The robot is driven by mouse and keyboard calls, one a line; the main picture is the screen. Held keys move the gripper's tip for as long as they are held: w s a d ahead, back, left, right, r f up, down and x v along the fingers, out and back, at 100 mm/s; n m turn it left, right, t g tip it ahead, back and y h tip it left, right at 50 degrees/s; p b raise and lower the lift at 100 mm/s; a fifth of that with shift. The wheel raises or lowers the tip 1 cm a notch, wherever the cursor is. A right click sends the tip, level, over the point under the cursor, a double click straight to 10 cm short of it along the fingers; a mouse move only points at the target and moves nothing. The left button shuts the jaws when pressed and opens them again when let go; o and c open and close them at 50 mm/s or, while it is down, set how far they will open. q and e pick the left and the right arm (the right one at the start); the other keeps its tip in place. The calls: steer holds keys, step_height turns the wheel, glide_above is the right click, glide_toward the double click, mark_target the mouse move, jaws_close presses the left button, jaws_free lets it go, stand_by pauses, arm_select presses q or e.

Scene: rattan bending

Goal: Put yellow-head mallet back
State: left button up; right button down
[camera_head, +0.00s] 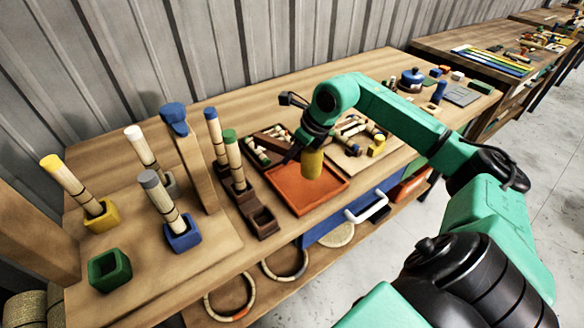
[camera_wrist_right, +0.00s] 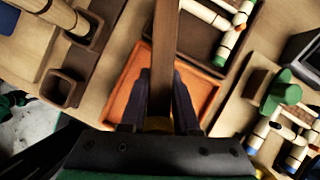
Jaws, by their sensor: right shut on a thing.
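The yellow-head mallet shows a yellow cylindrical head (camera_head: 312,164) above the orange tray (camera_head: 305,198). Its brown handle (camera_wrist_right: 163,45) runs away from my right gripper in the wrist view, and a little of the yellow head (camera_wrist_right: 158,124) shows there between the finger bases. My right gripper (camera_head: 306,142) is shut on the mallet; its dark fingers (camera_wrist_right: 162,82) lie on both sides of the handle. The gap between mallet and tray is hard to judge. My left gripper is not in view.
A brown rack (camera_head: 247,206) left of the tray holds blue- and green-topped sticks and has an empty square socket in front. Several coloured cups stand farther left, including an empty green cup (camera_head: 110,270). A tray of small parts (camera_wrist_right: 200,50) lies beyond the orange tray.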

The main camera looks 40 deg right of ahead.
step_height(320, 180, down, 4)
steer(key=shift+s+r+p, duration=0.1)
steer(key=shift+s+p, duration=0.05)
steer(key=shift+p, duration=0.15)
steer(key=shift+f, duration=0.35)
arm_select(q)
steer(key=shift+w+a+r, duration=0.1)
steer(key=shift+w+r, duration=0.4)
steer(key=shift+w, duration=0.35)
arm_select(e)
steer(key=shift+f, duration=0.2)
steer(key=c, duration=0.6)
jaws_free()
steer(key=shift+c, duration=0.2)
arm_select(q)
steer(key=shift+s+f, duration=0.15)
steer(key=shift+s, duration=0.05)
arm_select(e)
steer(key=shift+r, duration=0.1)
